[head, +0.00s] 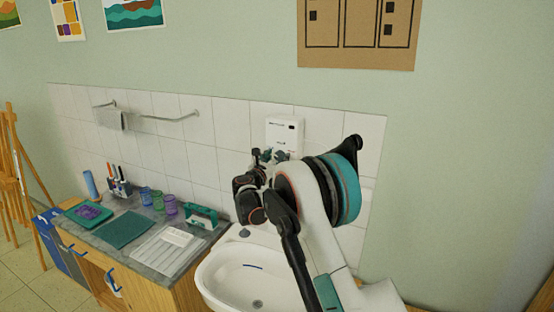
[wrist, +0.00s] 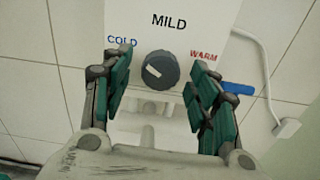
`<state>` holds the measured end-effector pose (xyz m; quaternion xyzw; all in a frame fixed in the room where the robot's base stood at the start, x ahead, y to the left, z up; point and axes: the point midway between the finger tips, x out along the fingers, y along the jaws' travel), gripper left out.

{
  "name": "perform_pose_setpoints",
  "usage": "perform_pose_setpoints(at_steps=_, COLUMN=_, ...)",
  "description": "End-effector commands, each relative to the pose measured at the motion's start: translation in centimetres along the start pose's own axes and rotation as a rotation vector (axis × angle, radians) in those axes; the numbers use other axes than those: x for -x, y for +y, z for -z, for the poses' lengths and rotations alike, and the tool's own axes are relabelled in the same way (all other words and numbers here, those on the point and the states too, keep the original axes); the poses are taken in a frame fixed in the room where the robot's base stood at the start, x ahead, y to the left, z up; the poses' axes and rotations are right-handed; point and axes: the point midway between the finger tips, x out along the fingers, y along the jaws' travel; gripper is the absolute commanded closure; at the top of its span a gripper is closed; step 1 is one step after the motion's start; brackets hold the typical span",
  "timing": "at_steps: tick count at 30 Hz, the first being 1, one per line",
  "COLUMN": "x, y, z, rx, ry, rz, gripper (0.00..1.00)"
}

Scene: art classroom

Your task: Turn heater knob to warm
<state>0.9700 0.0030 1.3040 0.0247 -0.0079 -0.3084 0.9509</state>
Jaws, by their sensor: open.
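The white water heater (head: 285,131) hangs on the tiled wall above the sink. In the wrist view, its white front (wrist: 213,22) carries the words COLD at left, MILD at top and WARM at right. The dark round knob (wrist: 165,63) sits below MILD, and its pale pointer mark lies on its left side, slanting up toward COLD. My gripper (wrist: 158,80) is open, with one teal-padded finger on each side of the knob. Gaps show between pads and knob. In the head view, my gripper (head: 270,156) is at the heater's lower edge, and the knob cannot be made out there.
The white sink (head: 225,277) is below my arm. A towel rail (head: 165,119) is on the wall. A blue lever (wrist: 238,88) and white pipe are right of the heater.

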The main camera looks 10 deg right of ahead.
Motion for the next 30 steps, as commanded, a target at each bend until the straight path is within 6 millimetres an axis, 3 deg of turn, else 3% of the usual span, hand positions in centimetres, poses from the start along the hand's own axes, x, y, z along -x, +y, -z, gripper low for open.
perform_pose_setpoints(at_steps=11, x=-0.49, y=-0.01, z=0.01, rx=0.000, ry=0.000, rz=0.000, gripper=0.48)
perform_pose_setpoints(at_steps=15, x=-0.47, y=-0.01, z=0.01, rx=0.000, ry=0.000, rz=0.000, gripper=0.80)
perform_pose_setpoints(at_steps=17, x=-0.47, y=-0.01, z=0.01, rx=0.000, ry=0.000, rz=0.000, gripper=0.90)
perform_pose_setpoints(at_steps=30, x=-0.44, y=-0.02, z=0.15, rx=-0.068, ry=0.000, rz=0.000, gripper=0.90)
